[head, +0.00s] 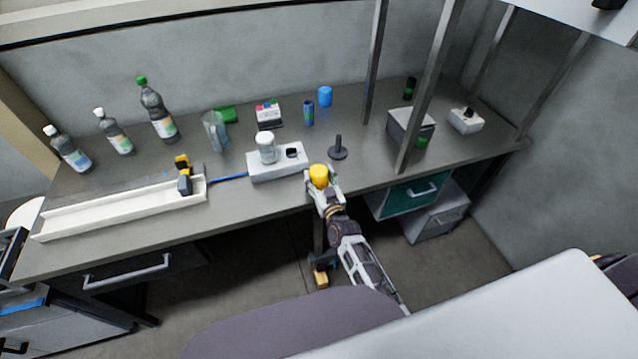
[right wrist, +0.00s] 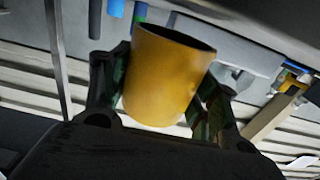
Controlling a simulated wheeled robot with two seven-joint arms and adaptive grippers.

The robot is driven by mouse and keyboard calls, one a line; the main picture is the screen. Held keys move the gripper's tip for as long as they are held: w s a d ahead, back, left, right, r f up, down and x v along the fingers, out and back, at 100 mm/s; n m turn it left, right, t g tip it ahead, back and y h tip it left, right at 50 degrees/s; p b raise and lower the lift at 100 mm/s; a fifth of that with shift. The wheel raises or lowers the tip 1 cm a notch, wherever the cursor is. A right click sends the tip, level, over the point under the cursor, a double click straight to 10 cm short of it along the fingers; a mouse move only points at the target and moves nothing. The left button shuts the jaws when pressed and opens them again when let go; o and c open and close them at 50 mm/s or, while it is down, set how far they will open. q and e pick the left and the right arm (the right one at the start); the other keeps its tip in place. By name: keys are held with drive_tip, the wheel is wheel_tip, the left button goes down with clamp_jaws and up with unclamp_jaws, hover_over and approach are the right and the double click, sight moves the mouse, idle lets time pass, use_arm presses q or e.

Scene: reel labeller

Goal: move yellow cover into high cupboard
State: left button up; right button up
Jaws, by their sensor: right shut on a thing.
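The yellow cover (head: 319,175) is a small yellow cylinder. In the head view it is at the front edge of the grey desk, in my right gripper (head: 322,188). In the right wrist view the yellow cover (right wrist: 168,75) sits between both fingers, its dark rim opening turned up. My right gripper is shut on it. Part of a white overhead unit (head: 590,15) shows at the top right; I cannot tell whether it is the high cupboard. A yellow-tipped gripper-like part shows below the desk (head: 321,275), which looks like my left gripper; its jaws are too small to read.
Grey upright posts (head: 430,85) rise from the desk's right part. A white block (head: 277,162) with a white jar, a black stand (head: 338,150), a blue cup (head: 325,96), a long white tray (head: 120,208) and several bottles (head: 157,110) stand on the desk (head: 240,205).

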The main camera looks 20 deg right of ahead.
drive_tip(key=shift+f+b, duration=0.65)
drive_tip(key=shift+f, duration=0.2)
drive_tip(key=shift+f, duration=0.1)
drive_tip(key=o, duration=0.9)
drive_tip(key=shift+o, duration=0.2)
drive_tip(key=s, duration=1.2)
drive_tip(key=shift+d+b, duration=0.15)
drive_tip(key=shift+b, duration=0.2)
drive_tip(key=shift+w, duration=0.1)
idle(0.4)
